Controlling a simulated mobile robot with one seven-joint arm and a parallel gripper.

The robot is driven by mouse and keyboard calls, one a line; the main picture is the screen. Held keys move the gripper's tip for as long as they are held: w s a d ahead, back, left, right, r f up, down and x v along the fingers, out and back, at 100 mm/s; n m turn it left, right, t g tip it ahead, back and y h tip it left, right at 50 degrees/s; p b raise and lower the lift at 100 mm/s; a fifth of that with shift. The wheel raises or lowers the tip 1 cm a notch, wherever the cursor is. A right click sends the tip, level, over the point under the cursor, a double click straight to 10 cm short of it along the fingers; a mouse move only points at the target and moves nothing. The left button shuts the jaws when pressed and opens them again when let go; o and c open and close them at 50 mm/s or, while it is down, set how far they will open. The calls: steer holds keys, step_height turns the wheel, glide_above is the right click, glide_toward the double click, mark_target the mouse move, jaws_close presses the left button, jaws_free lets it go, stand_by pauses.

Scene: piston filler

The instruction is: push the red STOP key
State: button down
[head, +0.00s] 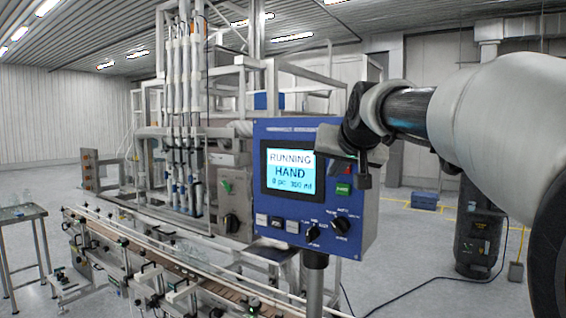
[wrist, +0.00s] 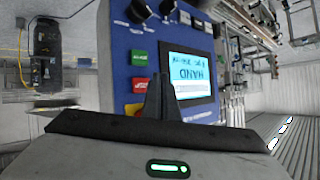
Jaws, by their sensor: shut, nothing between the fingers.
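The blue control panel (head: 262,135) has a lit screen (head: 290,172) reading RUNNING, HAND. In the wrist view, which shows the panel upside down, the red STOP key (wrist: 139,84) sits beside the green key (wrist: 139,58). My gripper (head: 364,180) is in front of the panel's upper right. Its dark fingers (wrist: 158,80) are shut and empty, appearing just beside the red key in the wrist view. I cannot tell whether they touch the panel.
Black rotary knobs (head: 312,233) and small white keys (head: 277,221) line the panel's lower part. A conveyor (head: 160,250) runs in front of the filler.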

steer(key=shift+w+d, duration=0.75)
steer(key=shift+w, duration=0.25)
steer(key=shift+w, duration=0.1)
stand_by(1.3)
steer(key=shift+w+d+p, duration=0.25)
steer(key=shift+p, duration=0.05)
steer(key=shift+w+d, duration=0.25)
steer(key=shift+w, duration=0.05)
stand_by(0.8)
steer(key=shift+s+a, duration=0.5)
steer(key=shift+s, duration=0.15)
steer(key=shift+s+a+b, duration=0.55)
steer(key=shift+s+a, duration=0.2)
steer(key=shift+s, duration=0.3)
steer(key=shift+s+a+b, duration=0.5)
steer(key=shift+s+a, duration=0.25)
steer(key=shift+s, duration=0.25)
